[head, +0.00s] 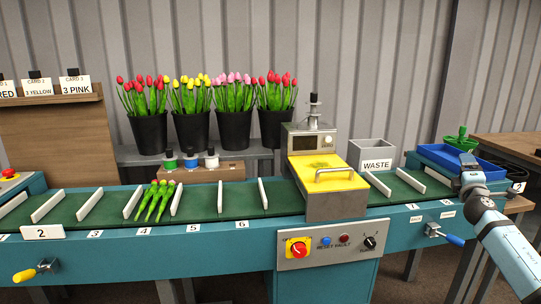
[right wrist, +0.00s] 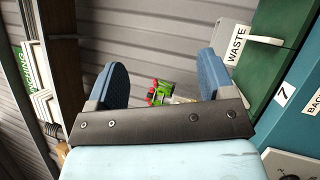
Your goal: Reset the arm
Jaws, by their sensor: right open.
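My right arm comes in from the right edge in the head view. Its gripper (head: 468,160) is over the near side of the blue tray (head: 440,150) at the belt's right end. In the right wrist view my right gripper (right wrist: 163,65) has its two blue fingers wide apart, with nothing held between them. Small red and green things (right wrist: 158,92) show beyond the gap, too small to make out. My left gripper is not in view.
A green conveyor (head: 235,200) with white dividers carries a few green tulip stems (head: 155,200). A yellow-topped machine (head: 325,175) straddles it. A grey WASTE bin (head: 374,155) stands behind. Black buckets (head: 192,130) of tulips stand at the back.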

